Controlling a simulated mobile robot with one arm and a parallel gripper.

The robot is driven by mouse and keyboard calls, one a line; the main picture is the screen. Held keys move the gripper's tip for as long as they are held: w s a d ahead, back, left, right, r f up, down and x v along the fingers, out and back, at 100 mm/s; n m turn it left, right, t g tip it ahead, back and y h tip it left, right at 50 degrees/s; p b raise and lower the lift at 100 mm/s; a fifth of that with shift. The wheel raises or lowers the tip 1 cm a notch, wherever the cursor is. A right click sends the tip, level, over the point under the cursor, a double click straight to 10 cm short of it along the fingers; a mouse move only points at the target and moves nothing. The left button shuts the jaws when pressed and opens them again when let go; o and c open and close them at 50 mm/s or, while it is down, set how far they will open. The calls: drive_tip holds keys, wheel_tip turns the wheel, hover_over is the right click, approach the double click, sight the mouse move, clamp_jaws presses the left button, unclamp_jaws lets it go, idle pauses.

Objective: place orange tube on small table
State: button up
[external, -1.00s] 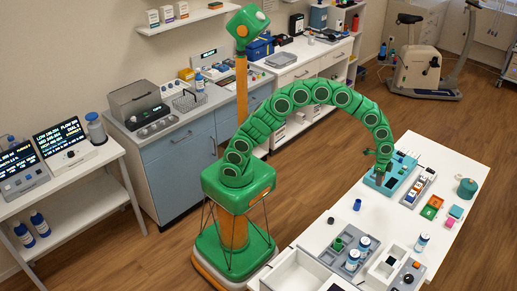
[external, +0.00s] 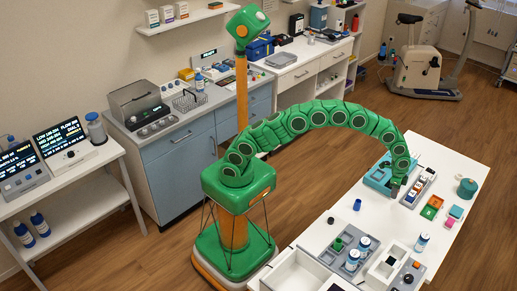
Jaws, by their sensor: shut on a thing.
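My arm arches over the white table (external: 380,215), and my gripper (external: 396,190) points down between a teal tray and a grey tube rack (external: 417,187). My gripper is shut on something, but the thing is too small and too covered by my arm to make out. The rack holds several small white, orange and dark pieces. I cannot tell whether one of them is the orange tube. I cannot tell which table is the small one.
The teal tray (external: 377,177) is partly hidden by my arm. A blue cup (external: 357,205) stands nearer me. Bare tabletop lies between.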

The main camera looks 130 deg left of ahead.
sight(394, 203)
drive_tip(key=shift+w+a+f, duration=0.35)
drive_tip(key=shift+w+f, duration=0.15)
drive_tip(key=shift+f, duration=1.75)
drive_tip(key=o, duration=1)
drive_tip(key=shift+f, duration=0.1)
drive_tip(key=shift+o, duration=0.3)
wheel_tip(394, 203, up, 12)
drive_tip(key=s, duration=0.1)
drive_tip(key=shift+s, duration=0.2)
